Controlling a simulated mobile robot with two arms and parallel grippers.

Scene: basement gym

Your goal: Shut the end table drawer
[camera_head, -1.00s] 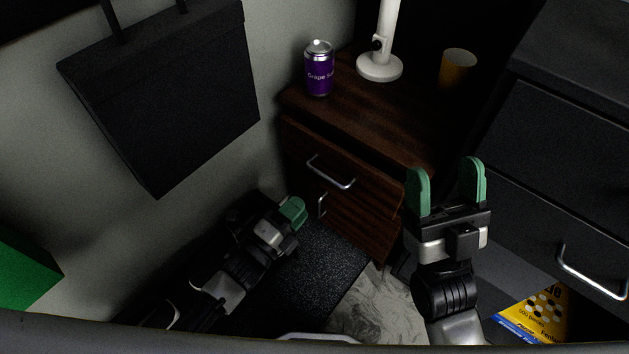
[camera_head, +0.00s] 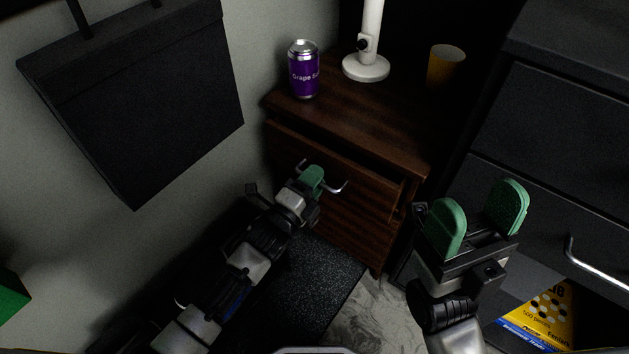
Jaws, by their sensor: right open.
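The dark wooden end table (camera_head: 350,115) stands against the wall in the upper middle of the head view. Its top drawer (camera_head: 365,188) stands a little out from the table body, with a gap under the tabletop. The silver drawer handle (camera_head: 338,188) is partly covered by my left gripper (camera_head: 312,180). The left gripper's green fingertip is at the handle's left part; I cannot tell whether it touches, and its other finger is hidden. My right gripper (camera_head: 476,220) is open and empty, right of the end table and in front of the dark cabinet.
On the tabletop are a purple grape soda can (camera_head: 304,72), a white lamp base (camera_head: 366,67) and a yellow cup (camera_head: 445,65). A dark cabinet (camera_head: 545,140) with a silver handle stands close on the right. A dark panel (camera_head: 135,95) hangs on the left wall.

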